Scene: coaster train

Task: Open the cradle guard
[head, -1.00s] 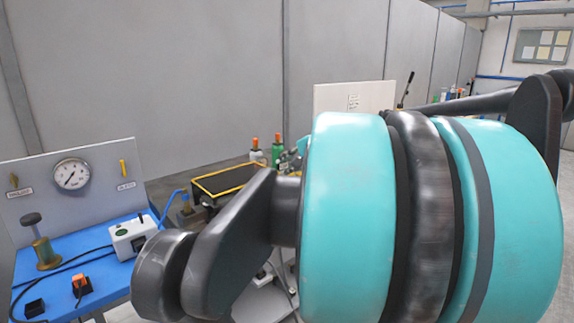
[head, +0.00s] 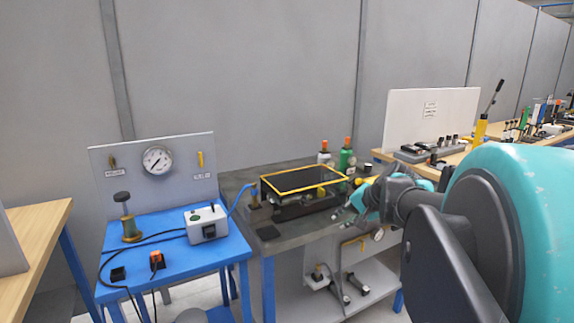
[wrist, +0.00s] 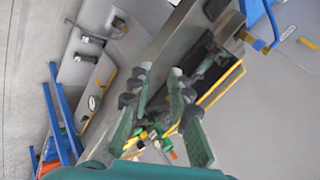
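The cradle guard (head: 304,180) is a dark panel in a yellow frame, lying about flat over a dark block on the grey bench in the head view. It looks lowered. Its yellow edge also shows in the wrist view (wrist: 222,86), right of the fingers. My gripper (head: 347,217) is just right of the guard, near the bench's front right, apart from it as far as I can tell. In the wrist view my gripper (wrist: 162,72) has its two green-padded fingers spread with nothing between them. My arm hides part of the bench's right end.
A blue table (head: 225,249) with a gauge panel (head: 190,160), a white control box (head: 207,222) and cables stands left of the grey bench (head: 275,240). Orange-capped bottles (head: 347,160) stand behind the guard. A wooden table with a white board (head: 430,115) is at the right.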

